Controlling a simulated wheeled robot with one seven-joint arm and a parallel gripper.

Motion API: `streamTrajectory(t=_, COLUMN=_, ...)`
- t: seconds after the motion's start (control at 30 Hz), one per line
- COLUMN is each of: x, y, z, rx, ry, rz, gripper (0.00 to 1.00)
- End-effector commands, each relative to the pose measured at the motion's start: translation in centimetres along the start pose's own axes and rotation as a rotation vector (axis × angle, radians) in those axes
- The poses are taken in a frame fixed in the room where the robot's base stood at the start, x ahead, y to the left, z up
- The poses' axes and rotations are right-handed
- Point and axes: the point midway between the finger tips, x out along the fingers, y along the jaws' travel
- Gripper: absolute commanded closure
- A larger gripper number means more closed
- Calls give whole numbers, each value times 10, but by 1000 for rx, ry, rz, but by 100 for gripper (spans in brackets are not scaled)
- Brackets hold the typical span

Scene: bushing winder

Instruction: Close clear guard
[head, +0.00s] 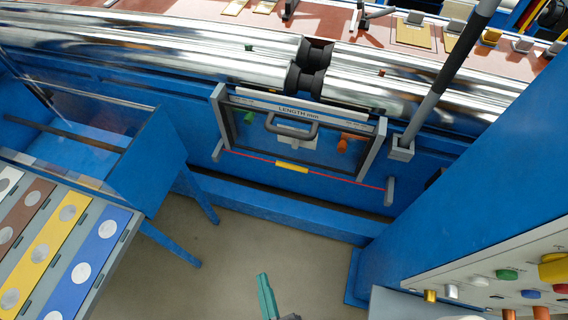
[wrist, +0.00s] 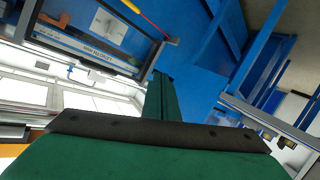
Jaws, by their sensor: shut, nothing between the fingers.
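The clear guard (head: 330,151) looks like a see-through panel in a dark frame with a grey handle (head: 291,127), between two grey side posts on the blue machine front. A "LENGTH mm" strip runs along its top. A green knob and an orange knob show at its sides. I cannot tell how far it is open. In the wrist view the guard (wrist: 97,25) shows upside down at upper left. My gripper (head: 264,283) is at the bottom of the head view, below and apart from the guard. Its green fingers (wrist: 160,92) are shut and empty.
A red line with a yellow marker (head: 291,167) runs below the guard. A grey-black lever (head: 440,90) rises at right. A control panel (head: 500,277) with knobs is at lower right. A clear-sided blue bin (head: 150,160) is at left. The floor (head: 225,245) between is free.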

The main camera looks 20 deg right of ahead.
Motion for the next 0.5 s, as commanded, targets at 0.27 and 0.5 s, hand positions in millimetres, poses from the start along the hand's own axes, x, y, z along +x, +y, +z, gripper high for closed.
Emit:
streamTrajectory(t=0.27, x=104, y=-18, z=57, rx=-723, ry=-96, rz=2, gripper=100)
streamTrajectory(t=0.5, x=199, y=1, z=88, rx=-1361, ry=-233, rz=-11, gripper=100)
